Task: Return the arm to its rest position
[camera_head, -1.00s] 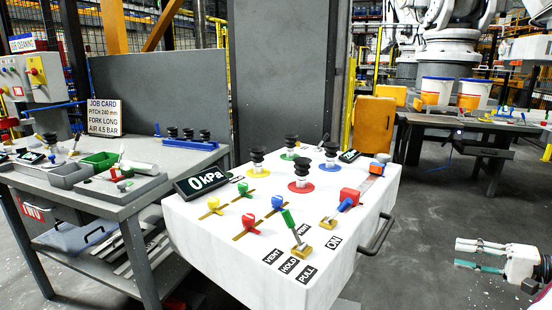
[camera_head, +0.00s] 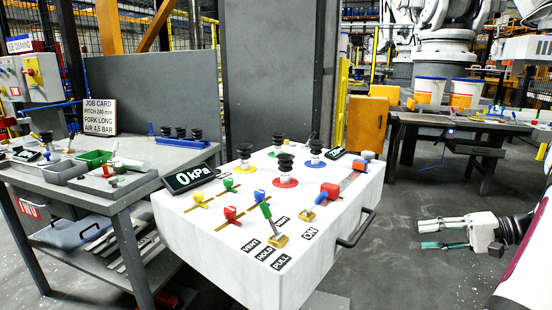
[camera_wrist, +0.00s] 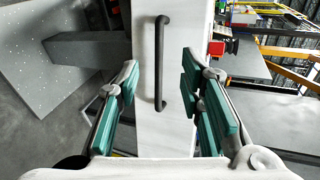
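My gripper (camera_head: 424,235) is at the lower right of the head view, to the right of the white control console (camera_head: 200,259). It is open and empty, its teal-padded fingers pointing left toward the console. In the wrist view the two fingers (camera_wrist: 160,104) stand wide apart. The console's white side and its dark bar handle (camera_wrist: 160,62) show between them, with nothing gripped. The handle also shows on the console's right side in the head view (camera_head: 357,230). My arm runs from the gripper to the right edge of the head view.
The console carries valves, suction cups, a green-handled lever (camera_head: 266,210) and a "0 kPa" display (camera_head: 190,178). A grey bench (camera_head: 95,200) stands left. Pails (camera_head: 465,93) stand on a dark table (camera_head: 455,120) at the back right. Floor around my gripper looks clear.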

